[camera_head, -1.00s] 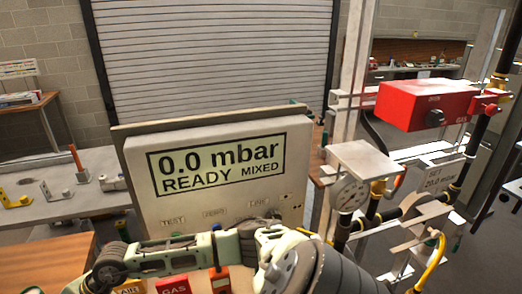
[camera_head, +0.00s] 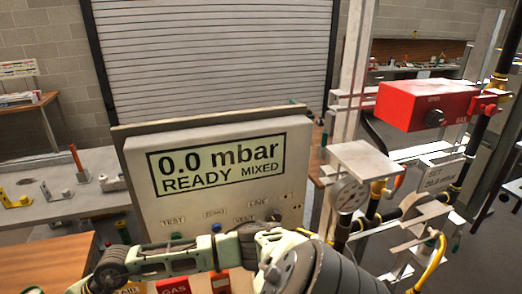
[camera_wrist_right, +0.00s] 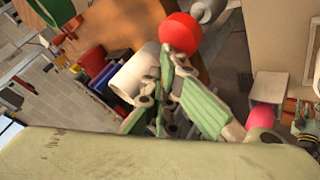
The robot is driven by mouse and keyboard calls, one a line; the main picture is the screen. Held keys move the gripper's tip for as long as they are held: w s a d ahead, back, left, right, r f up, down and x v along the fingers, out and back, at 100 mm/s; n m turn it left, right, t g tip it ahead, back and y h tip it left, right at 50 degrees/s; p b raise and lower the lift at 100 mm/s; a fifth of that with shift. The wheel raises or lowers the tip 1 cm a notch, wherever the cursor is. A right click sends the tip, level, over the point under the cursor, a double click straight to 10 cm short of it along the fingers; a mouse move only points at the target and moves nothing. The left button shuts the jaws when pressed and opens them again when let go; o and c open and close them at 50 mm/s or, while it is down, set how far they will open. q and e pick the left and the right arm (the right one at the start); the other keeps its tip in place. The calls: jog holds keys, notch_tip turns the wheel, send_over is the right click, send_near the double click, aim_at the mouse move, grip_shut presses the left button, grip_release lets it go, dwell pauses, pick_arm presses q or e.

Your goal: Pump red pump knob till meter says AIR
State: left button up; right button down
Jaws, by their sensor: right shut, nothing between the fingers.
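The meter panel (camera_head: 218,172) stands in the middle of the head view, and its display reads "0.0 mbar READY MIXED". A round red knob (camera_wrist_right: 181,32), which looks like the pump knob, is at the top of the right wrist view. My right gripper (camera_wrist_right: 172,62) has pale green fingers drawn together just below the knob. The fingers are shut and empty, and I cannot tell whether their tips touch the knob. A white cylinder (camera_wrist_right: 134,76) is beside the fingers. My right arm crosses the bottom of the head view and hides the panel's lower edge. My left gripper is not in view.
A red gas box (camera_head: 430,104), a round gauge (camera_head: 347,196) and pipes stand at the right. A grey bench (camera_head: 70,190) with small fittings is at the left. A wooden tabletop (camera_head: 45,262) is at the lower left. A roller shutter (camera_head: 215,60) is behind.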

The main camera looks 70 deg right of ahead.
jog(key=shift+f, duration=0.35)
jog(key=shift+r, duration=0.1)
dwell(0.3)
jog(key=shift+r+p, duration=0.6)
jog(key=shift+p, duration=0.2)
notch_tip(320, 180, up, 6)
jog(key=p, duration=0.7)
jog(key=shift+w, duration=0.1)
jog(key=shift+r, duration=0.1)
dwell(1.4)
